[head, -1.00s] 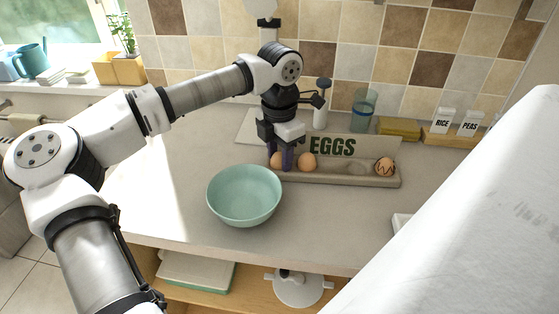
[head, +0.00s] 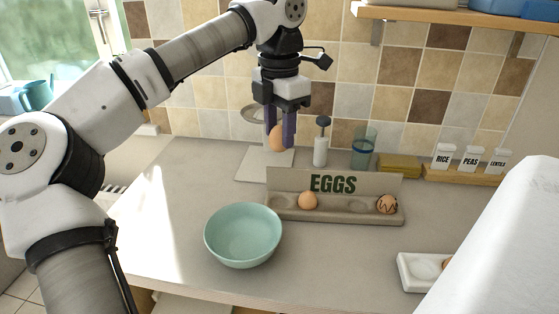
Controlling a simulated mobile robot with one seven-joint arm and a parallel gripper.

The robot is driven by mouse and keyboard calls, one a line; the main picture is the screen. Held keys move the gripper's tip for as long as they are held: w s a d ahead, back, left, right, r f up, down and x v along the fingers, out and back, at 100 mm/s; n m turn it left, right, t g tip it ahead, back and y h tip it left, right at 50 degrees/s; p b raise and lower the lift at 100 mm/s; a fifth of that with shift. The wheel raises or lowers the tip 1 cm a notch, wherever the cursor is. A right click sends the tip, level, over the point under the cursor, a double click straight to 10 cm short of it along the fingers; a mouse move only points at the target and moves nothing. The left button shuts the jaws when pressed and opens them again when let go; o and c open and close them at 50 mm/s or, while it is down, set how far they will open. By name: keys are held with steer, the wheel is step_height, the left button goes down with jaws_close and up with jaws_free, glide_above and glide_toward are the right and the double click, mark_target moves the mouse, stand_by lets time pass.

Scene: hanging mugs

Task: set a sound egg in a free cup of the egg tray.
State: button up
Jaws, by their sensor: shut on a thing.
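My gripper (head: 280,146) is shut on a brown egg (head: 277,138), held upright in the air above the left end of the egg tray. No crack shows on the visible part of this egg; a finger hides some of it. The egg tray (head: 332,219) has a back board lettered EGGS. A plain brown egg (head: 307,201) sits in it left of the middle. An egg with dark zigzag crack lines (head: 387,204) sits at its right end. The cup at the left end and the one between the two eggs look empty.
A green bowl (head: 243,235) stands in front of the tray's left end. A white dish (head: 417,271) with a partly hidden egg is at the right, beside a large white surface. A dark-topped bottle (head: 321,148), a glass (head: 363,148) and labelled jars stand behind.

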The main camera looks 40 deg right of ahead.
mark_target(280, 126)
step_height(280, 126, up, 4)
steer(key=shift+s, duration=0.1)
steer(key=shift+s+r, duration=0.15)
steer(key=shift+r, duration=0.1)
steer(key=s+d+r+p, duration=0.1)
steer(key=s+d+p, duration=0.15)
steer(key=s, duration=0.45)
steer(key=s+d+r+p, duration=0.1)
steer(key=s+p, duration=0.2)
steer(key=s, duration=0.5)
steer(key=s+d+f, duration=0.2)
steer(key=s+f, duration=0.1)
steer(key=s, duration=0.4)
steer(key=s+d+f+b, duration=0.1)
steer(key=s+d+f, duration=0.1)
steer(key=s, duration=0.5)
steer(key=shift+s+f, duration=0.25)
steer(key=shift+f, duration=0.15)
steer(key=shift+b, duration=0.3)
steer(key=shift+f+b, duration=3.95)
steer(key=shift+f, duration=1.7)
steer(key=shift+f+b, duration=1.15)
steer(key=shift+f, duration=0.5)
